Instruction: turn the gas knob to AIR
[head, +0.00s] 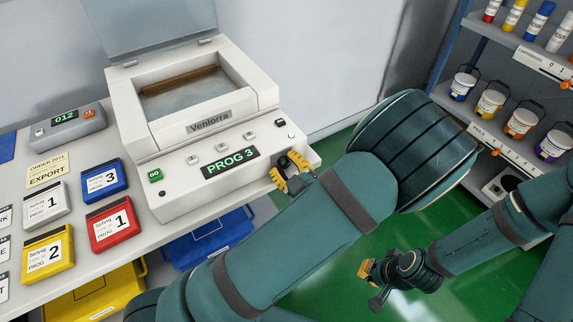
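The white Venlorra machine (222,138) stands on the bench with its lid up, and its display (231,162) reads PROG 3. My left gripper (286,171) is at the right end of its front panel, with its yellow fingertips against or very close to the panel. No gas knob or AIR mark can be made out; the gripper covers that part of the panel. I cannot tell whether the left fingers are shut on anything. My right gripper (370,285) hangs over the green floor, away from the machine, with its fingers apart and empty.
Several coloured program cases, including a blue one (104,181) and a red one (112,223), lie on the bench left of the machine. A grey device (68,127) shows 012. Blue (205,242) and yellow bins are below. Shelves (500,100) with pails stand at the right.

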